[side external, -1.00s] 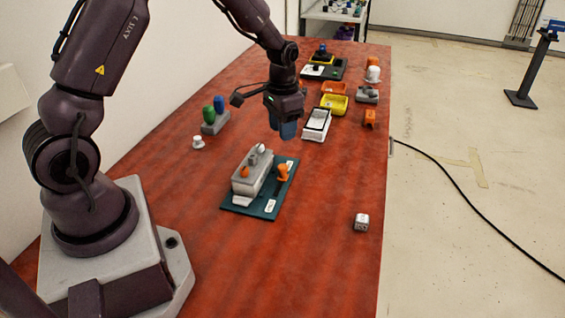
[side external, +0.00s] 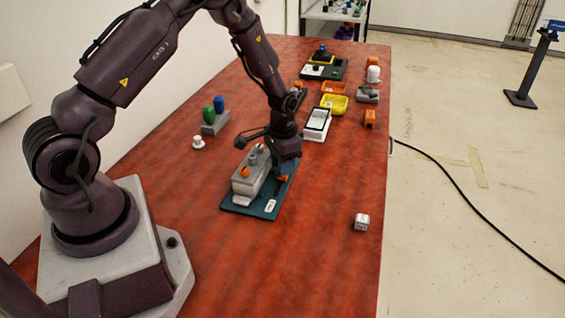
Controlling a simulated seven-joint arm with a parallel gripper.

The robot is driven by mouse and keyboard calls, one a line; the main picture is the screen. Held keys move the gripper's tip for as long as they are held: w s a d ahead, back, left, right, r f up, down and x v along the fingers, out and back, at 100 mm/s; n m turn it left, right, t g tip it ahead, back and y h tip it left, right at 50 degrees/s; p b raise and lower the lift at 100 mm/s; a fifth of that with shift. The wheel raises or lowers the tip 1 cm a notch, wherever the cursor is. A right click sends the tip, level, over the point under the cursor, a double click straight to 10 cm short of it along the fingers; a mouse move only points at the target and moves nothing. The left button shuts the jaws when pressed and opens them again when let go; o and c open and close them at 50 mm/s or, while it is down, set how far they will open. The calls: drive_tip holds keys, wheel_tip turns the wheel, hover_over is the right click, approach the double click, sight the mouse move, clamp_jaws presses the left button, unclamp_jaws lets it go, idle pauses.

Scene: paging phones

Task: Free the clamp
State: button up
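A teal board (side external: 234,203) lies on the red table, with a grey block (side external: 246,181) on it. The block carries an orange knob (side external: 244,172) and small grey and white parts on top. An orange piece (side external: 283,178), perhaps the clamp, stands at the board's right side, mostly hidden by my gripper. My gripper (side external: 286,169) points down right over this orange piece, to the right of the block. I cannot tell whether its fingers are open or shut, or whether they touch it.
A white die-like cube (side external: 361,222) lies at the front right. A white knob (side external: 198,142) and a grey holder (side external: 215,125) with green and blue pieces stand at left. A white tray (side external: 317,125), yellow bin (side external: 334,105) and orange piece (side external: 370,118) are behind. The front table is clear.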

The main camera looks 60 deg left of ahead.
clamp_jaws()
drive_tip(key=shift+s+d, duration=1.75)
drive_tip(key=shift+d, duration=0.05)
drive_tip(key=shift+o, duration=1.2)
unclamp_jaws()
wheel_tip(320, 180, up, 13)
